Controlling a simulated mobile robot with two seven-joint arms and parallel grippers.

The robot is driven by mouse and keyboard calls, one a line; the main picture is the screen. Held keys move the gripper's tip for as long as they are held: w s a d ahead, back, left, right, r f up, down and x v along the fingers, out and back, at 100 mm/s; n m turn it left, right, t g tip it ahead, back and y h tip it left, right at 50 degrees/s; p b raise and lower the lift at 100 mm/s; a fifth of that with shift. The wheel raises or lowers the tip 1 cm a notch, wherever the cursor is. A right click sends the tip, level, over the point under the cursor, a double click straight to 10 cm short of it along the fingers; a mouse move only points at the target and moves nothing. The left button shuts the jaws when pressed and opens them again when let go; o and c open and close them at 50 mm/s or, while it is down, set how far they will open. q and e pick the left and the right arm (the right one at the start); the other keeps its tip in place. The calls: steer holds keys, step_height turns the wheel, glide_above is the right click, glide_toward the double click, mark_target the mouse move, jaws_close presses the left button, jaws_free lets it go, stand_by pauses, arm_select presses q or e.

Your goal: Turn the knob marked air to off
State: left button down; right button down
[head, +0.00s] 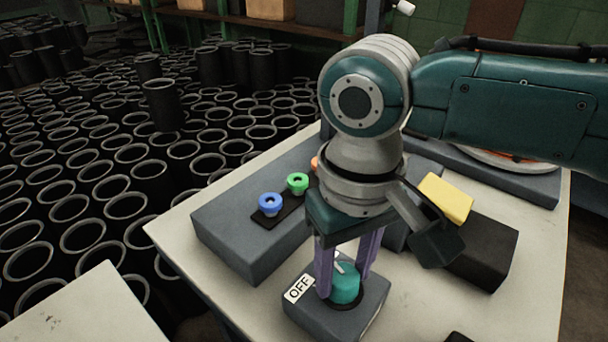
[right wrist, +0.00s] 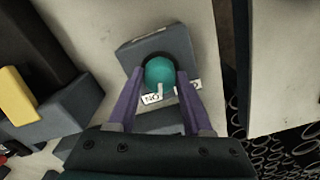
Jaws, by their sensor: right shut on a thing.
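A teal round knob (head: 345,285) sits on a small grey box (head: 350,325) near the front of the table. My right gripper (head: 342,285) points down with its purple fingers on either side of the knob and is shut on it. In the right wrist view, the knob (right wrist: 160,70) lies between the fingertips, with a short white mark on its near side. A white OFF label (head: 299,288) is on the box, left of the knob. The right wrist view shows two white labels (right wrist: 152,99), one partly behind a finger. I cannot read the word AIR. My left gripper is out of view.
A larger grey box (head: 240,235) with blue (head: 270,204) and green (head: 298,183) buttons stands behind to the left. A black box (head: 485,250) and yellow block (head: 446,198) stand at right. Black sleeves (head: 160,103) crowd the floor beyond.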

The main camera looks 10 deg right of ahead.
steer(key=shift+r+n+p, duration=0.2)
steer(key=shift+n+p, duration=0.35)
steer(key=shift+n, duration=0.35)
steer(key=n+p, duration=0.1)
steer(key=n, duration=0.1)
steer(key=shift+n, duration=0.3)
steer(key=n+p, duration=0.1)
steer(key=n, duration=0.2)
steer(key=shift+f+n, duration=0.1)
steer(key=shift+n, duration=1.1)
steer(key=shift+c, duration=1.6)
jaws_free()
